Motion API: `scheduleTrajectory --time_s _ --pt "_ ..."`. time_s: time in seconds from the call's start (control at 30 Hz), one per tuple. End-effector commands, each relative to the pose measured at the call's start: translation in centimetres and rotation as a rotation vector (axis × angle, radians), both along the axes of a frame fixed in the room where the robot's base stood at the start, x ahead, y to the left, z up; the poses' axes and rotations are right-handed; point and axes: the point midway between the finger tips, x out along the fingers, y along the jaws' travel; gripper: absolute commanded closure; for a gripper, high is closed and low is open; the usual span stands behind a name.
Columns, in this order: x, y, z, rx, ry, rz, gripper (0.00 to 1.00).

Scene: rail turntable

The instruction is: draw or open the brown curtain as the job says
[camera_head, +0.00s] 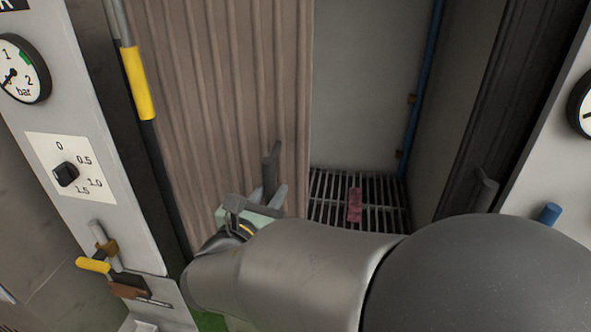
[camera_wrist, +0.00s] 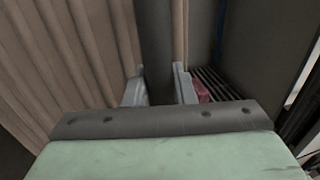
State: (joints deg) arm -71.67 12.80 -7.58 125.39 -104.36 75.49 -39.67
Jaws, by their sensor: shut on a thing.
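The brown curtain (camera_head: 225,100) hangs in folds across the left part of an open bay, and its right edge is near the middle of the head view. It also fills the left of the wrist view (camera_wrist: 70,50). A dark upright handle (camera_head: 271,166) stands at the curtain's right edge. My gripper (camera_head: 269,197) is at this handle, and in the wrist view its two fingers (camera_wrist: 160,92) are on either side of the dark bar (camera_wrist: 157,45), shut on it. My arm hides the lower part of the curtain in the head view.
Right of the curtain the bay is open, with a slatted floor (camera_head: 330,212) and a pink-red object (camera_head: 355,205) on it. A blue pipe (camera_head: 422,80) runs up the back corner. A panel with a gauge (camera_head: 22,70), dial (camera_head: 66,174) and yellow-handled valve (camera_head: 93,265) stands left.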

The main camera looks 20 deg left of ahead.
Motion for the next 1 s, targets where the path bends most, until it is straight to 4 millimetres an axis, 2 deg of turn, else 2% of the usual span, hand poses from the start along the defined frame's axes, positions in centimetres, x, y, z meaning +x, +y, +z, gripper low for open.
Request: scheduleTrajectory --time_s 0.17,0.2,0.23,0.53,0.67,0.77,1.0 --pt "0.1 -0.5 -0.3 -0.005 0.004 -0.012 1.0" --pt "0.1 -0.5 -0.3 -0.005 0.004 -0.013 0.66" --pt "0.1 -0.5 -0.3 -0.005 0.004 -0.013 0.57" --pt "0.0 -0.3 -0.2 -0.003 0.002 -0.008 0.57" --pt "-1.0 -0.1 -0.2 -0.002 0.002 -0.007 0.57" --pt "-2.7 0.1 -0.2 0.0 0.002 -0.004 0.57" --pt "-8.5 0.7 -0.3 -0.001 0.002 -0.004 0.57"
